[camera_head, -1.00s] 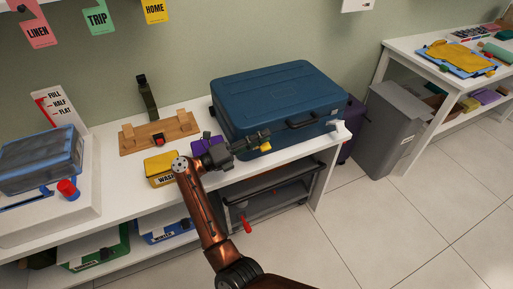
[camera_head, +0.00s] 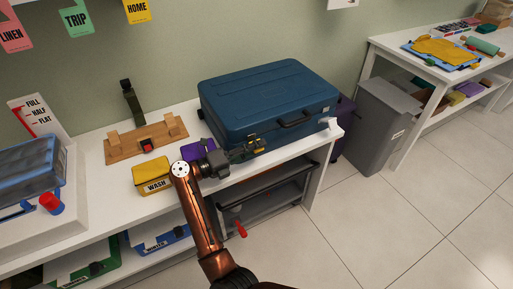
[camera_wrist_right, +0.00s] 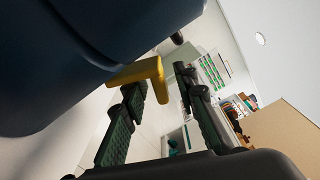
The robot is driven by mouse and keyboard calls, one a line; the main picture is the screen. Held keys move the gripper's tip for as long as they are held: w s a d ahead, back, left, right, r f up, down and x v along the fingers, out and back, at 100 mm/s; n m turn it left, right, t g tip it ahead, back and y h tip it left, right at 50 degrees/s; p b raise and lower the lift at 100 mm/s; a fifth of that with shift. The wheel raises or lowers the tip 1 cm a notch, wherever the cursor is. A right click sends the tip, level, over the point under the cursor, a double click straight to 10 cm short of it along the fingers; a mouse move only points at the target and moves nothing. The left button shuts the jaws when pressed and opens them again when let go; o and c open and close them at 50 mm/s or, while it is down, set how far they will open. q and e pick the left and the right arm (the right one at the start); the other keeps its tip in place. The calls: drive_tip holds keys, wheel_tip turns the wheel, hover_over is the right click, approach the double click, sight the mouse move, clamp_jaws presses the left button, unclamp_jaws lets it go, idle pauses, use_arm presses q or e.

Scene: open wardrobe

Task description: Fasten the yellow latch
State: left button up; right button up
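The blue suitcase (camera_head: 270,90) lies shut on the white table, its black handle on the front side. The yellow latch (camera_head: 261,150) is on its front, left of the handle, partly hidden by my right gripper (camera_head: 256,143). In the right wrist view the yellow latch (camera_wrist_right: 145,72) sticks out from the blue case, its bent end between the two green-black fingers of my right gripper (camera_wrist_right: 158,82). The fingers are apart. The latch is close to the left finger; I cannot tell whether they touch. My left gripper is not in view.
A yellow WASH box (camera_head: 153,178), a purple item (camera_head: 197,150) and a wooden stand (camera_head: 146,142) are left of the suitcase. A dark cart (camera_head: 268,196) stands under the table. A grey bin (camera_head: 385,125) stands right of the table, with clear floor in front.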

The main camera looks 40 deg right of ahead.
drive_tip(key=shift+d, duration=0.15)
drive_tip(key=shift+c, duration=0.3)
clamp_jaws()
